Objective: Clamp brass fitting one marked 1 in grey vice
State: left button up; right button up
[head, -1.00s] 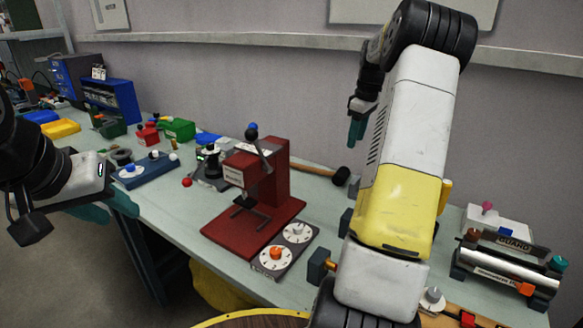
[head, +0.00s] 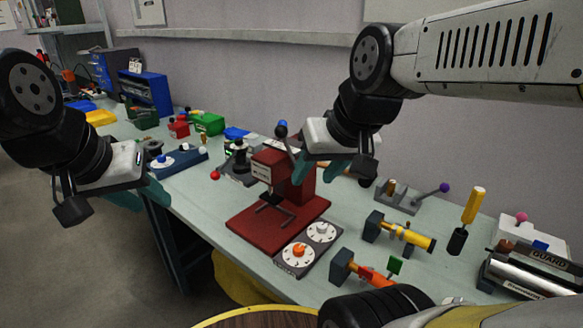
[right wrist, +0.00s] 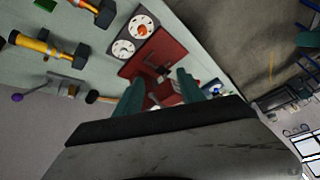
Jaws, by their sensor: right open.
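A grey vice-like device (head: 399,199) with a purple-knobbed lever stands at the back right of the bench; it also shows at the left of the right wrist view (right wrist: 66,84). A small brownish, brass-like piece (head: 391,186) is at its left end; I cannot read a mark on it or tell whether it is clamped. My right gripper (head: 326,170) is open and empty, above and behind the red press, left of the grey device. Its teal fingers stand apart in the right wrist view (right wrist: 160,97). My left gripper (head: 139,195) looks open and empty off the bench's front left edge.
The red press (head: 258,227) stands mid-bench, with a two-dial panel (head: 307,249) in front. Yellow (head: 409,235) and orange (head: 372,275) tubes in dark mounts lie to the right. A yellow-handled tool (head: 474,205) stands beyond. A blue fixture (head: 178,163) is left.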

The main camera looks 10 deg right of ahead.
aim_at(443, 188)
jog(key=z, duration=1.55)
jog(key=u, duration=0.35)
